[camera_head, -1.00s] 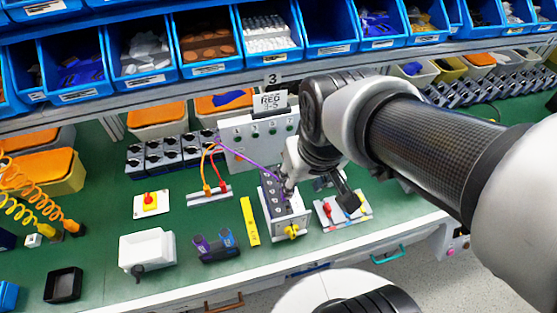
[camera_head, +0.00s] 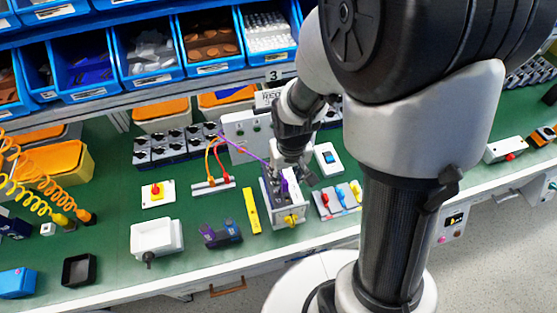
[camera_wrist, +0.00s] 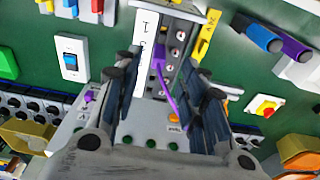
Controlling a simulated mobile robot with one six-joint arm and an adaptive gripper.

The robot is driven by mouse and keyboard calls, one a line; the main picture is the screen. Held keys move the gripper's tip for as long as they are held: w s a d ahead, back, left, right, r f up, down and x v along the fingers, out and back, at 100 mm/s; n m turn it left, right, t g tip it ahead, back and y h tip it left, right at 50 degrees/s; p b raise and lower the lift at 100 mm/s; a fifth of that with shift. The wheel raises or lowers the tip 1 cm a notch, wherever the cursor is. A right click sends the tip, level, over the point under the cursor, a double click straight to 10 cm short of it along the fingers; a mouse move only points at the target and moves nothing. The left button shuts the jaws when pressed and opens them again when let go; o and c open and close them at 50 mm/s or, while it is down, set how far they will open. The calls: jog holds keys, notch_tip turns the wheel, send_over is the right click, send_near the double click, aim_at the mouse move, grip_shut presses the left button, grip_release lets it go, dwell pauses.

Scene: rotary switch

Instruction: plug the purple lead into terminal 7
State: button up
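The terminal block (camera_head: 270,205) is a pale box with a dark top and a yellow part at its front. In the wrist view its face (camera_wrist: 171,12) carries a row of round terminals beside a white label strip. A purple plug (camera_wrist: 159,54) stands at this row, with the purple lead (camera_wrist: 170,97) running from it towards the panel. The lead also shows in the head view (camera_head: 240,149). My gripper (camera_wrist: 163,60) is open, its fingers apart on either side of the plug. I cannot read which terminal the plug is at, or tell whether it is seated.
A panel (camera_head: 236,128) with green jacks stands behind the block. Red and orange leads (camera_head: 214,165) rise at its left. A yellow strip (camera_head: 251,210) lies left of the block. A blue rocker switch (camera_head: 328,159) and a coloured-lever unit (camera_head: 338,199) are to the right.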

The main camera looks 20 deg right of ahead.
aim_at(285, 182)
jog(key=f, duration=0.2)
jog(key=w+f+b, duration=0.1)
jog(key=f, duration=0.2)
jog(key=f+b, duration=0.1)
jog(key=f, duration=0.2)
jog(key=shift+w, duration=0.25)
jog(key=shift+r, duration=0.1)
jog(key=shift+c, duration=0.5)
jog(key=c, duration=0.8)
